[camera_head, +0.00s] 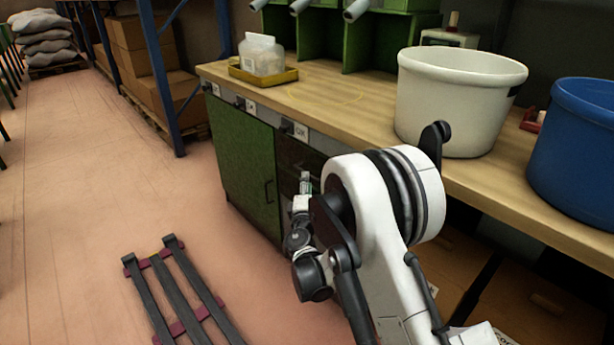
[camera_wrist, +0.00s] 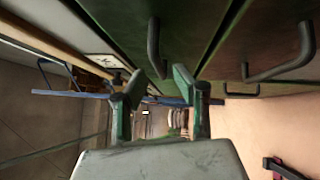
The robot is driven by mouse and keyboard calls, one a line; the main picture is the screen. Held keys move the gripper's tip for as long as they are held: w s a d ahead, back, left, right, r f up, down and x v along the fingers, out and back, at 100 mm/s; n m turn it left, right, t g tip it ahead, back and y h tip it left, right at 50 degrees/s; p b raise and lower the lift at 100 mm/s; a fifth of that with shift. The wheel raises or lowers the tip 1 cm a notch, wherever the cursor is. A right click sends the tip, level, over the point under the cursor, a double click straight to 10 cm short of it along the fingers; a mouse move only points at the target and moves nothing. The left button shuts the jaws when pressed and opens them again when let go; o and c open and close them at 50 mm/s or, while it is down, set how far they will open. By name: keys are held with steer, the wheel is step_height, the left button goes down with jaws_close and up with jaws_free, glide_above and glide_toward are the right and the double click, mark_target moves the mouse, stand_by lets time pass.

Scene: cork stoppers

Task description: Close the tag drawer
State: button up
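A dark drawer front (camera_head: 292,156) shows under the worktop, right of the green cabinet door (camera_head: 246,163); my arm hides much of it. I cannot tell which drawer is the tag drawer or how far any drawer stands out. My gripper (camera_head: 306,180) is in front of these fronts, below the worktop. In the wrist view my gripper (camera_wrist: 160,88) has its two fingers apart with nothing between them. A green front with a dark bar handle (camera_wrist: 155,48) is just beyond the fingers. A brownish front with a curved handle (camera_wrist: 290,62) is to the right.
A low rack (camera_head: 175,295) lies on the floor at front left. The floor beside the bench is otherwise clear.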

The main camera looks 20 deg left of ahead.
steer(key=r+v, duration=0.1)
steer(key=v, duration=0.6)
steer(key=shift+f, duration=0.5)
